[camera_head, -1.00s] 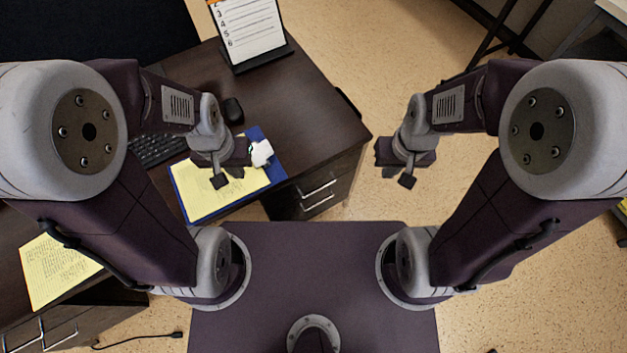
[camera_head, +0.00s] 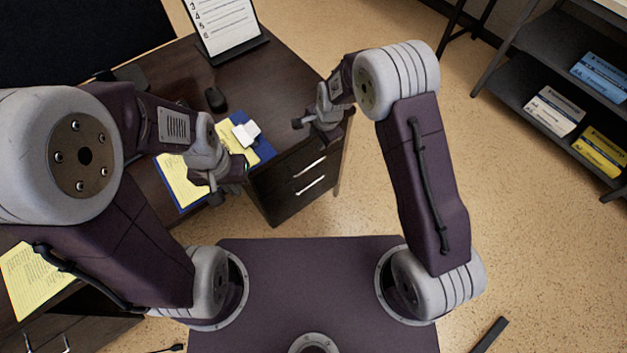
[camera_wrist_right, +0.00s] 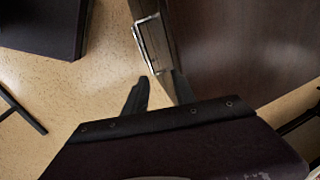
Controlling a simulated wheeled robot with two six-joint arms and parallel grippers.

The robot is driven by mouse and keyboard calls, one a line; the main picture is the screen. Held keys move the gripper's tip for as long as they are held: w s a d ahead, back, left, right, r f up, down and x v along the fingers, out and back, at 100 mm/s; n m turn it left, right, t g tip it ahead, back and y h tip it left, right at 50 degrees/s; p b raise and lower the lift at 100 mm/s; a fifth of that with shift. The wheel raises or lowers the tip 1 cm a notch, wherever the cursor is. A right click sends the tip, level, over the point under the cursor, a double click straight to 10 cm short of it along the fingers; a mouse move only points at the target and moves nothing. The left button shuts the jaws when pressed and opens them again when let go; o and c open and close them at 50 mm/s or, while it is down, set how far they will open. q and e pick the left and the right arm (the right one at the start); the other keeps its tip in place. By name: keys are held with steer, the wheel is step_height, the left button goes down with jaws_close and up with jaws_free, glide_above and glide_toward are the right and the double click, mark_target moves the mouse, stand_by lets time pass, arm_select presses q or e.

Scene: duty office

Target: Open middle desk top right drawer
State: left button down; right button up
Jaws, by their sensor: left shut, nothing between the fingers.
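The desk (camera_head: 290,110) has a dark wood top and a drawer stack at its right end, with two silver handles one above the other. The upper drawer's handle (camera_head: 310,167) and the lower one (camera_head: 311,185) face toward me, and both drawers look shut. A silver handle (camera_wrist_right: 148,43) also shows in the right wrist view, just beyond the fingertips. My right gripper (camera_head: 304,134) is open and empty above the desk's right edge; its spread fingers (camera_wrist_right: 158,88) touch no handle that I can see. My left gripper (camera_head: 222,192) is shut and empty over the desk's near edge, by the yellow paper.
A blue folder (camera_head: 264,149) with yellow paper, a white object (camera_head: 246,133), a mouse (camera_head: 215,99) and a sign stand (camera_head: 240,50) are on the desk. A shelf (camera_head: 535,60) with paper packs stands at the right. The floor (camera_head: 530,230) right of the desk is clear.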

glide_toward(309, 166)
steer(key=r, duration=0.1)
steer(key=shift+n+g, duration=0.3)
steer(key=shift+g, duration=0.1)
steer(key=f, duration=0.2)
steer(key=w+f+b, duration=0.1)
steer(key=f, duration=0.5)
steer(key=shift+w+a+f, duration=0.25)
steer(key=shift+w+a, duration=0.15)
arm_select(q)
step_height(309, 166, down, 2)
steer(key=shift+w+f, duration=0.1)
steer(key=shift+w, duration=0.05)
arm_select(e)
jaws_close()
